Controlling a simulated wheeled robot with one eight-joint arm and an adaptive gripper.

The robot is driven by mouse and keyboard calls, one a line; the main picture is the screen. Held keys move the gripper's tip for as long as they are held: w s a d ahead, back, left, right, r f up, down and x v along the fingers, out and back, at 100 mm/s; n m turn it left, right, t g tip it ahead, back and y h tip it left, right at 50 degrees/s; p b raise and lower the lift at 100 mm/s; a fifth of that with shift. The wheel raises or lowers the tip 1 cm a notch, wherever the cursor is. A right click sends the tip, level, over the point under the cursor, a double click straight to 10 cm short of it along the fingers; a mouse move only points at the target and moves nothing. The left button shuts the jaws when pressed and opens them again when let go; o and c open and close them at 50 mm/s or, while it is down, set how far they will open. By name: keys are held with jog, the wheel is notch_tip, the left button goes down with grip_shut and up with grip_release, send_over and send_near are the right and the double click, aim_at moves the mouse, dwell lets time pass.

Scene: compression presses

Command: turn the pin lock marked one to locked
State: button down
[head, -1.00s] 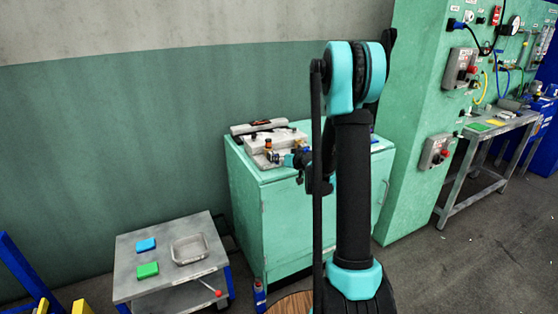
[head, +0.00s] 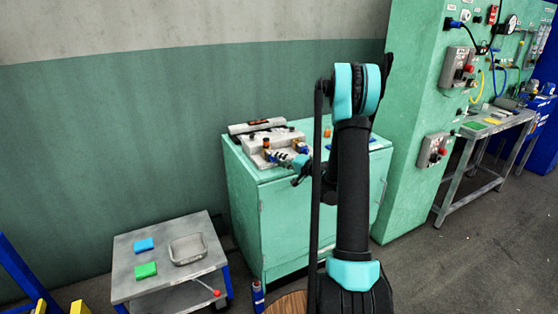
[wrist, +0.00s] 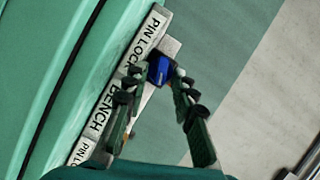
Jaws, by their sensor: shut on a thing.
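A green cabinet (head: 285,205) carries a light grey fixture block (head: 285,137) with pins on its top. In the wrist view its edge bears a "PIN LOCK BENCH" label (wrist: 120,80). My gripper (wrist: 158,73) is shut on a small blue piece (wrist: 158,67) beside that label, with one finger on each side. The piece looks like the handle of a pin lock, but its number cannot be read. In the head view my gripper (head: 287,156) is at the front of the block, and my arm hides part of the bench to its right.
An orange-topped pin (head: 266,143) stands at the block's left front, close to my gripper. A low grey table (head: 165,270) at the left holds a blue block, a green block and a tray. A green column (head: 415,110) with control boxes stands at the right.

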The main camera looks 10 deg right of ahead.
jog(key=shift+w+f+m+t+y, duration=0.15)
jog(key=shift+m+t+y, duration=0.15)
jog(key=shift+m, duration=0.55)
jog(key=shift+s+f+m+t+y, duration=0.1)
jog(key=shift+m+t+y, duration=0.15)
jog(key=shift+m, duration=0.6)
jog(key=c, duration=1.6)
grip_release()
